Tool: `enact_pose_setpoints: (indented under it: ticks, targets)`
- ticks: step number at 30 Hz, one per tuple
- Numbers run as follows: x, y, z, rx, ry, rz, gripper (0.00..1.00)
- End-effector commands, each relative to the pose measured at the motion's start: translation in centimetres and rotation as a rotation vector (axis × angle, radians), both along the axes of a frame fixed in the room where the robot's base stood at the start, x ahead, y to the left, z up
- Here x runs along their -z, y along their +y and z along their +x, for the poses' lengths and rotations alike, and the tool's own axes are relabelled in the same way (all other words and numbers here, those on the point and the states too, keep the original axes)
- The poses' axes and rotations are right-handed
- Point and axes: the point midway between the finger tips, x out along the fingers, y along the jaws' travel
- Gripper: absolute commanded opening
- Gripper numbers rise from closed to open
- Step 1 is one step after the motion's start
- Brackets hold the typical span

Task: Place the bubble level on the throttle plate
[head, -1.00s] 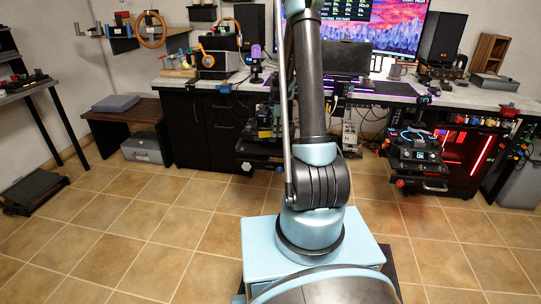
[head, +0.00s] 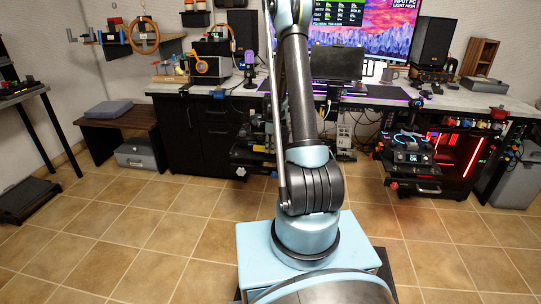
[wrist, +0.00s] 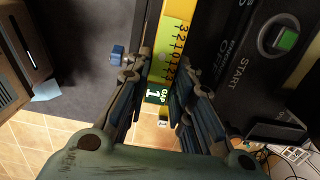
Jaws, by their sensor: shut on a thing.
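In the wrist view, my gripper (wrist: 160,76) has its fingers on both sides of a yellow bar with a black number scale, which looks like the bubble level (wrist: 174,38). The bar's far end runs out of the top of the view. A black panel (wrist: 240,62) with "START" lettering and a green button (wrist: 287,40) lies just right of the bar; I cannot tell whether they touch. In the head view, the gripper and level are out of sight, and I cannot single out the throttle plate.
A long bench (head: 450,100) carries a monitor (head: 365,30) and speakers. A dark control mount (head: 262,150) is partly behind my arm; another with lit controls (head: 412,155) stands right. A low wooden table (head: 118,120) is at left. Tiled floor (head: 130,230) is clear at left.

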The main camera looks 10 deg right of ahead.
Motion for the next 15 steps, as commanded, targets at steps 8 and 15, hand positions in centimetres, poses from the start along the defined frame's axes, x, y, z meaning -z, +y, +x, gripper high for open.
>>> enact_pose_setpoints:
  ticks: [8, 15]
  targets:
    - [3.2, 0.1, 0.0, -0.001, 0.000, 0.000, 0.00]
    - [3.7, 0.1, 0.0, -0.001, 0.000, 0.000, 0.00]
